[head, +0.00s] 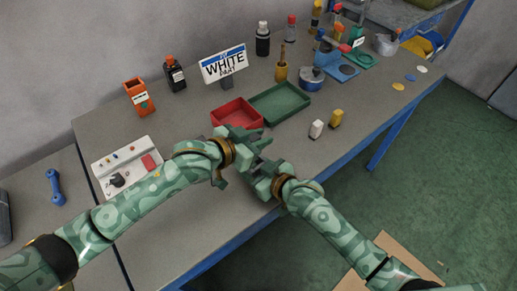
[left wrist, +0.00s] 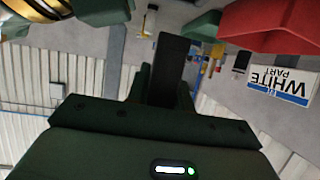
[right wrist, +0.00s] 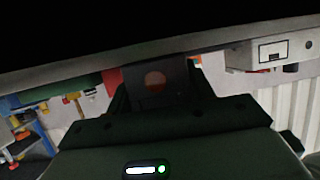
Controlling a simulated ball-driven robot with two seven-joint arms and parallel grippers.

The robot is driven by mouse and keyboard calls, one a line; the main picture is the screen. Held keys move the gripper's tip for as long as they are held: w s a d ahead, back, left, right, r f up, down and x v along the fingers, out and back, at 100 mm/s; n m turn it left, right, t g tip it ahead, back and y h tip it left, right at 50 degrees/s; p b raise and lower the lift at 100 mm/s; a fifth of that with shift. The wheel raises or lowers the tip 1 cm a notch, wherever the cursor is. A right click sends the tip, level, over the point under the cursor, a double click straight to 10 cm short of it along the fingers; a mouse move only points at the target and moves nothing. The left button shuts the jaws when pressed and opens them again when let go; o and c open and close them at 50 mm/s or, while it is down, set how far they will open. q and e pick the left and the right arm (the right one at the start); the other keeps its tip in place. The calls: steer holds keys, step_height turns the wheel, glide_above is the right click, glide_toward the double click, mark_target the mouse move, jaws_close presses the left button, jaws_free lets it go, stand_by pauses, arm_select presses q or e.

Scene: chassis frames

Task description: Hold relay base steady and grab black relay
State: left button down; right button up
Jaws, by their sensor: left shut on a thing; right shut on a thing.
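My left gripper (head: 260,143) is above the table's front edge, beside the red tray. In the left wrist view its fingers are closed on a dark upright block (left wrist: 172,62). My right gripper (head: 263,178) is just below it in the head view, very close to it. In the right wrist view its fingers are closed on a dark block with an orange round spot (right wrist: 155,82). I cannot tell whether both grip the same piece, nor which is relay or base. The arms and hands hide the held pieces in the head view.
A red tray (head: 221,114) and a green tray (head: 296,97) stand behind the grippers. A white board with small parts (head: 138,174) is at the left. A WHITE PART sign (head: 222,66) stands behind.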

arm_select(q)
step_height(320, 180, up, 4)
steer(key=shift+f, duration=0.15)
arm_select(e)
steer(key=o, duration=1.1)
steer(key=shift+s+d, duration=0.1)
